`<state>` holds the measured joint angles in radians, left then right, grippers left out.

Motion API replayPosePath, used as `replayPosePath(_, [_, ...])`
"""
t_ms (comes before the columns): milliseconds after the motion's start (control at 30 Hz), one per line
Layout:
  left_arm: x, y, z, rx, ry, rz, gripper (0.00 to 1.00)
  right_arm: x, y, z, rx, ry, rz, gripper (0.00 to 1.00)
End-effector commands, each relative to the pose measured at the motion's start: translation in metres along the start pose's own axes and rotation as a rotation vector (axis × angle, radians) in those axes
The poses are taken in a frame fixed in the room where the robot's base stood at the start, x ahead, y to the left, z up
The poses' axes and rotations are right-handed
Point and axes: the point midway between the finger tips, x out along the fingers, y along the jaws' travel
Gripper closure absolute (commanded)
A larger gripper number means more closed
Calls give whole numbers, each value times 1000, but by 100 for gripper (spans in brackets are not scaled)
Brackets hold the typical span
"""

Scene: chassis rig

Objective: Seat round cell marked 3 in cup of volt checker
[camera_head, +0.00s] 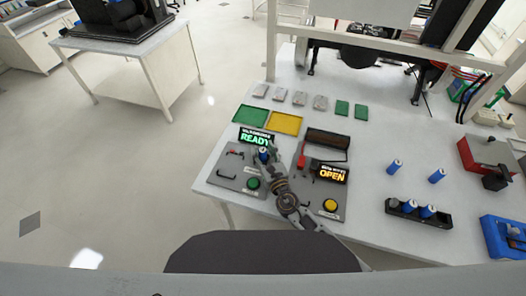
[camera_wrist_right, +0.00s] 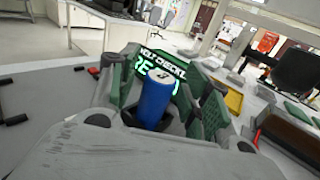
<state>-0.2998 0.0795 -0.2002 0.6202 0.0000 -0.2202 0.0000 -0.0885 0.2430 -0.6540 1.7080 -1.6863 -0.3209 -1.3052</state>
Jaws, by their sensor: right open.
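The volt checker (camera_head: 238,168) is a grey box with a green button and a display reading READY in green; the display (camera_wrist_right: 166,66) also shows in the right wrist view. A blue round cell (camera_wrist_right: 155,98) with a pale, marked top stands nearly upright in front of the display; I cannot read the mark surely. A dark cup rim (camera_wrist_right: 131,117) shows around its base. My right gripper (camera_wrist_right: 158,88) is open, its green-padded fingers on either side of the cell. The cell (camera_head: 263,156) is small and partly hidden by the gripper in the head view. My left gripper is out of view.
Two blue cells (camera_head: 394,166) (camera_head: 437,176) stand loose; a black holder (camera_head: 417,214) carries more. Green (camera_head: 251,115) and yellow (camera_head: 285,124) trays lie behind. Red and blue equipment stands at right.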

Motion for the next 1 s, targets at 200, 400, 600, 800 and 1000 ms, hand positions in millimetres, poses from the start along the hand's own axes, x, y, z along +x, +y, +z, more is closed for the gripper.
replayPosePath(200, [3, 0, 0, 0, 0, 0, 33, -21, 0, -3, 0, 3, 1, 52])
replayPosePath(400, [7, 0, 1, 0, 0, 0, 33, -44, 0, -3, -1, 3, 0, 52])
replayPosePath(600, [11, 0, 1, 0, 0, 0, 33, -66, 0, -3, -1, 3, 1, 52])
replayPosePath(800, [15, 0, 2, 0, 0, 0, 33, -89, 0, -3, -1, 2, 2, 52])
replayPosePath(1000, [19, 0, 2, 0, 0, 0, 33, -108, 0, -3, -2, 3, 1, 52])
